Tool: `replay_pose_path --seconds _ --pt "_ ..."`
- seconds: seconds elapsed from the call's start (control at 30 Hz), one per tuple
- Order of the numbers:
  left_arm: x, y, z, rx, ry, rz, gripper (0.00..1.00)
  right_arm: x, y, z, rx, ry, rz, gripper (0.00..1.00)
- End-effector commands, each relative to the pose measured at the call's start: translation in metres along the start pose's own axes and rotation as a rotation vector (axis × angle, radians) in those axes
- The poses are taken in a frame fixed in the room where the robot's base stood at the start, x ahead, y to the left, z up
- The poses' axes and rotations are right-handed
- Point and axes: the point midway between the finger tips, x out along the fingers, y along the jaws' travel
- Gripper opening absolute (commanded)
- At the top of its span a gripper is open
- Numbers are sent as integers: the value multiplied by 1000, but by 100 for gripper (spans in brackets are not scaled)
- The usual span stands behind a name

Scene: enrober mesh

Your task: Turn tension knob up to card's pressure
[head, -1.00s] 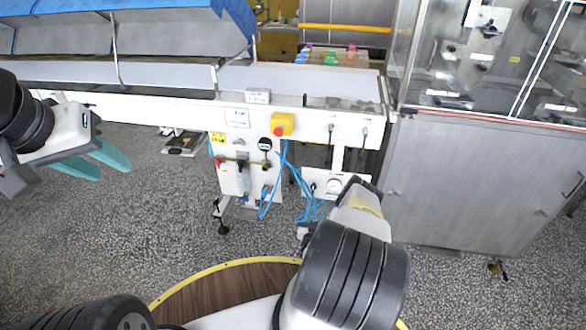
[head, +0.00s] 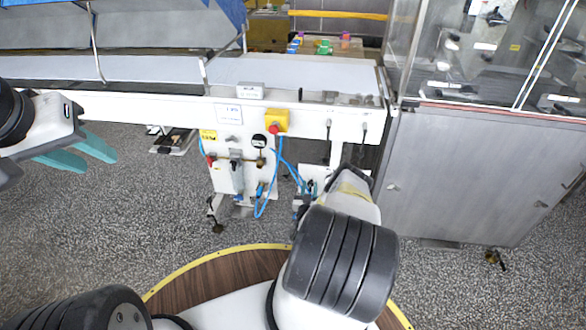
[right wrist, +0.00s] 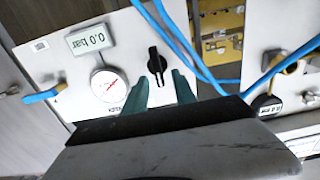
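The right wrist view shows a white panel, upside down, with a black knob (right wrist: 157,64), a round dial gauge (right wrist: 108,86) and a grey display (right wrist: 91,39) reading 0.0 bar. My right gripper (right wrist: 160,79) is open, its teal fingertips to either side of the knob's near end. I cannot tell whether they touch it. In the head view my right arm hides this gripper and most of that panel. A white card (head: 229,115) is on the left control panel; its text is too small to read. My left gripper (head: 99,164) is open and empty at the far left.
Blue hoses (right wrist: 170,38) run close beside the knob. A yellow box with a red button (head: 276,120) sits above the hoses. A grey cabinet (head: 475,180) stands to the right.

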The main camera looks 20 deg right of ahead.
Motion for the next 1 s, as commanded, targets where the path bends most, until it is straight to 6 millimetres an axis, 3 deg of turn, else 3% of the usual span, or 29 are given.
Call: replay_pose_path --seconds 0.27,0.43,0.47,1.0 --pt "0 0 0 0 0 0 36 2 0 0 0 -1 0 33" --pt "0 0 0 0 0 0 36 2 0 0 0 -1 0 1" --pt "0 0 0 0 0 0 36 2 0 0 0 -1 0 0" --pt "0 0 0 0 0 0 36 2 2 1 89 -1 0 0"
